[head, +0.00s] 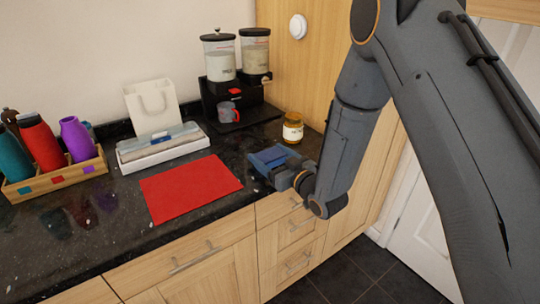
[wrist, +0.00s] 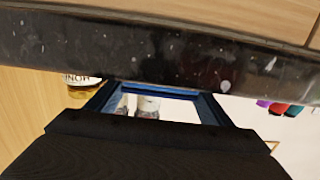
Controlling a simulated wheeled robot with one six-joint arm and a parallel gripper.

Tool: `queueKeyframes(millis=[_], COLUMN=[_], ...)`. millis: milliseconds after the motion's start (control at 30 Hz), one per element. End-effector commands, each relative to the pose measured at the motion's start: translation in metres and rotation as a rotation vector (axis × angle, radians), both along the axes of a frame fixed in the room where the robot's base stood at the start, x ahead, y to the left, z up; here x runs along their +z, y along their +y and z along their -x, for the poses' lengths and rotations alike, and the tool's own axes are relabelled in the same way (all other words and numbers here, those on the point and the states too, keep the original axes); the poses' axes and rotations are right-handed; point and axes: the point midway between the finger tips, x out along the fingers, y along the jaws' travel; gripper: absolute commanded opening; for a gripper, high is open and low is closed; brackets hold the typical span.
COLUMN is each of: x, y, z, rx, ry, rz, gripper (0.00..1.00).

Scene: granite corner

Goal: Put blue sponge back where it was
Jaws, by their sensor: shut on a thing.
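The blue sponge (head: 267,156) is at my gripper (head: 273,161), over the right end of the dark counter, near its front edge. My gripper is shut on the sponge, though the fingers and sponge are hard to separate in the head view. In the wrist view my gripper (wrist: 157,104) shows dark sides with blue edges, and a thin blue strip spans between them. I cannot tell whether the sponge touches the counter. A red mat (head: 190,187) lies flat to the left, with nothing on it.
A honey jar (head: 293,128) stands just behind my gripper. A dispenser (head: 236,75) with a mug (head: 228,112) is at the back. The counter (head: 120,235) has bare room in front.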

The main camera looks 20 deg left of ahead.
Motion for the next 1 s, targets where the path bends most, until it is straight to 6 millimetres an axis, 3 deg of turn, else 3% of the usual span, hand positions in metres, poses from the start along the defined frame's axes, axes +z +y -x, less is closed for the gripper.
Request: queueKeyframes(millis=[133,167,267,667,1000], x=[-0.004,-0.004,-0.003,0.002,0.002], y=[0.000,0.000,0.000,0.000,-0.049], z=[0.000,0.000,0.000,0.000,0.040], rx=[0.000,0.000,0.000,-0.001,-0.003], ry=[0.000,0.000,0.000,0.000,0.002], rz=[0.000,0.000,0.000,0.000,0.001], gripper=[0.49,0.75,0.92,0.92,0.92])
